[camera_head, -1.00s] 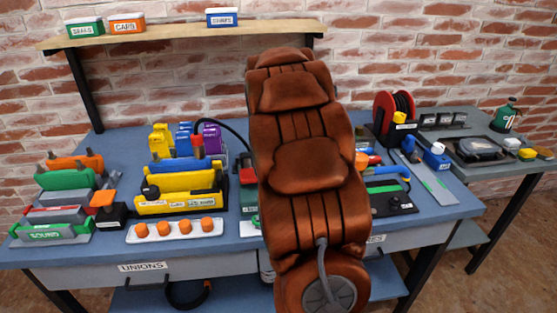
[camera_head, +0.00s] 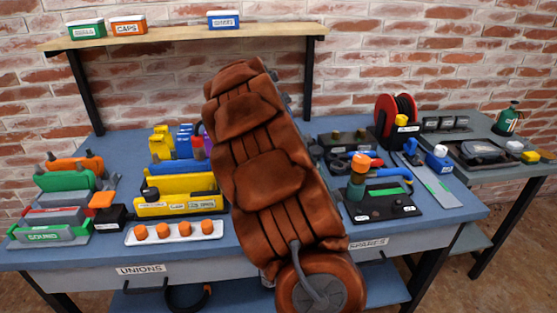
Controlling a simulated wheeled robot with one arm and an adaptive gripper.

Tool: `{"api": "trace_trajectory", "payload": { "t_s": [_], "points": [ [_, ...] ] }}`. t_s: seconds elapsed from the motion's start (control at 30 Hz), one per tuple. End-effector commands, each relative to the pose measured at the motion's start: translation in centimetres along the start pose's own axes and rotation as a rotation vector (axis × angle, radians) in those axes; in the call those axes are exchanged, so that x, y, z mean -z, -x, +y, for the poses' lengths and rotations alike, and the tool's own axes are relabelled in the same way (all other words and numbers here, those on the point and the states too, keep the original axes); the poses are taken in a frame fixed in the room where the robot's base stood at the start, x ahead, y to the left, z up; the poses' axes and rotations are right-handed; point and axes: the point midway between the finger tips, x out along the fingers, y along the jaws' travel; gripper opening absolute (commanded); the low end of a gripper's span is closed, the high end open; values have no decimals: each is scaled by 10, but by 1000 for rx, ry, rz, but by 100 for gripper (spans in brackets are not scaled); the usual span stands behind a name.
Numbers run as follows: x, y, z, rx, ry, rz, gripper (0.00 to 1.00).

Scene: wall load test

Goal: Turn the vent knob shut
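No knob in view is labelled as a vent that I can read. A green fitting with an orange knob (camera_head: 360,163) stands upright on a black plate (camera_head: 415,212), right of my brown arm on the blue bench. A red-topped piece (camera_head: 198,146) shows partly beside the arm's left edge. My arm leans up and left across the middle of the bench. My gripper is not visible; the arm hides the space behind it.
The blue bench (camera_head: 115,200) holds coloured blocks at left, a white tray (camera_head: 135,236) of orange caps, and a red reel (camera_head: 384,110) at back right. A shelf (camera_head: 170,36) with small boxes runs above. A second bench (camera_head: 520,165) stands at right.

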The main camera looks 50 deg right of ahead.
Motion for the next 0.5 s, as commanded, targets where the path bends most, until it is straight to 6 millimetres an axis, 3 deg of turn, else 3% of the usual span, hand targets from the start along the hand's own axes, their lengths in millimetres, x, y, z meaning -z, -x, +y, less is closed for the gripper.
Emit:
{"api": "trace_trajectory", "payload": {
  "t_s": [0.4,0.43,0.5],
  "points": [
    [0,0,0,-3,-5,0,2],
    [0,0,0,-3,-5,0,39],
    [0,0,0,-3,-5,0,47]
  ]
}}
